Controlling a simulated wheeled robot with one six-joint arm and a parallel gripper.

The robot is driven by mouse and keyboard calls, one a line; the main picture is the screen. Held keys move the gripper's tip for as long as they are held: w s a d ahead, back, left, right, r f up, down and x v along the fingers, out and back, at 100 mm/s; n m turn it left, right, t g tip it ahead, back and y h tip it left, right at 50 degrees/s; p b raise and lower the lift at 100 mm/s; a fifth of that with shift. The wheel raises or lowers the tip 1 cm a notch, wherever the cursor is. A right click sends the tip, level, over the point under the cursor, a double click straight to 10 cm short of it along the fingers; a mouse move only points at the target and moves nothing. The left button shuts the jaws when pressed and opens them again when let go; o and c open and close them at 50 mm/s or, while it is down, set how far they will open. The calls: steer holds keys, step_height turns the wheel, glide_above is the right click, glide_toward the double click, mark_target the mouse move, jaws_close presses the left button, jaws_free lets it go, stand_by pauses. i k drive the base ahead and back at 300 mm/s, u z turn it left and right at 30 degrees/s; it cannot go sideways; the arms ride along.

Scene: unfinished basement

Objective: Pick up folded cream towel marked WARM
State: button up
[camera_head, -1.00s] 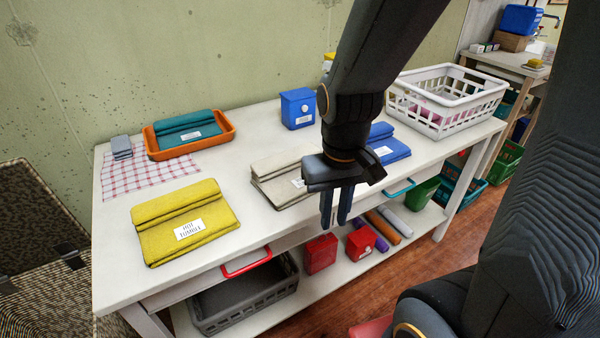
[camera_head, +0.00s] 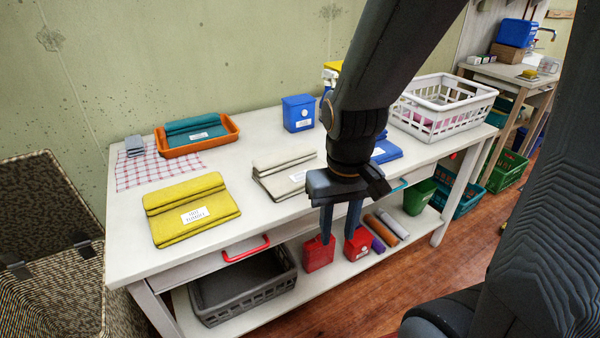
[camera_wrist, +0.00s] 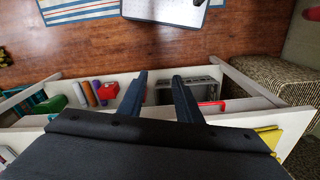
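The folded cream towel (camera_head: 275,180) lies on the white table between the yellow towel and the blue towel in the head view. Its white label (camera_head: 299,176) shows, but I cannot read it. My arm and gripper cover part of its right side. My gripper (camera_head: 339,240) hangs in front of the table's front edge, to the right of the cream towel, fingers pointing down. The fingers are apart with nothing between them. In the wrist view the open gripper (camera_wrist: 160,80) faces the lower shelf and floor; the cream towel is not visible there.
On the white table (camera_head: 240,215) are a yellow towel (camera_head: 180,220), teal towel in an orange tray (camera_head: 225,138), checked cloth (camera_head: 140,172), blue box (camera_head: 298,112), blue towel (camera_head: 388,152) and white basket (camera_head: 420,120). The lower shelf holds a grey crate (camera_head: 245,300) and red boxes (camera_head: 318,254).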

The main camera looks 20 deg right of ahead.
mark_target(281, 174)
steer(key=z, duration=0.55)
steer(key=i, duration=1)
steer(key=z, duration=0.05)
